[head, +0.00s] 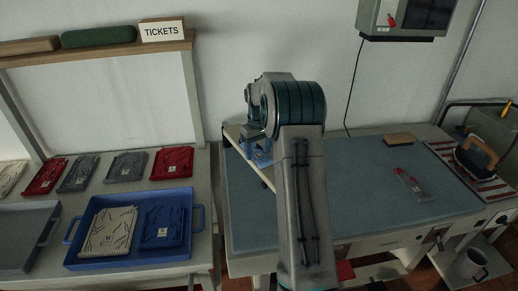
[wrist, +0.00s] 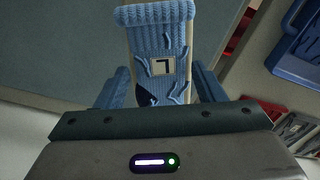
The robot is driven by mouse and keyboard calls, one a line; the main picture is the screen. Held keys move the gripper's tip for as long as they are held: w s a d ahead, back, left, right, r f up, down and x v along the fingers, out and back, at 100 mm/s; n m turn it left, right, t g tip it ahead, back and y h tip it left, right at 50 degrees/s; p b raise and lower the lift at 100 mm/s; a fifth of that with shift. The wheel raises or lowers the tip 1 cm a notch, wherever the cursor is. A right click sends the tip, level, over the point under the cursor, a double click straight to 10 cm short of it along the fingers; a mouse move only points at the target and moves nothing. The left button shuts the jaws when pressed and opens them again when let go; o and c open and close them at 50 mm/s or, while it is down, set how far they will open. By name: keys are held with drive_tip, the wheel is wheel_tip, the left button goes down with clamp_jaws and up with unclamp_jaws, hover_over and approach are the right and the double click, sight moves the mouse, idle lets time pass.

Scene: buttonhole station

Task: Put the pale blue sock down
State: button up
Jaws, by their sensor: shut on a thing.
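In the head view my gripper (head: 258,154) is over the left end of the blue-grey work mat (head: 370,200), mostly hidden behind my arm. I cannot tell whether the sock touches the mat.
A blue tray (head: 71,254) with folded cream and blue garments stands on the left table, below a row of folded garments. The mat's middle right is mostly clear.

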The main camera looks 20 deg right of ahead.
sight(258, 155)
drive_tip(key=o, duration=0.9)
drive_tip(key=shift+o, duration=0.2)
wheel_tip(258, 155, up, 12)
drive_tip(key=b, duration=0.1)
drive_tip(key=s+a+r, duration=0.4)
drive_tip(key=s+a, duration=0.1)
drive_tip(key=a, duration=0.1)
drive_tip(key=s+a+r+t, duration=0.2)
drive_tip(key=s+a, duration=0.4)
drive_tip(key=s, duration=0.5)
drive_tip(key=s+a+f+t, duration=0.1)
drive_tip(key=s+a+f, duration=0.2)
drive_tip(key=s, duration=0.6)
drive_tip(key=s+a+f+m, duration=0.1)
drive_tip(key=s+a+f, duration=0.2)
drive_tip(key=s, duration=0.6)
drive_tip(key=shift+s+f+t, duration=0.3)
drive_tip(key=shift+t, duration=0.1)
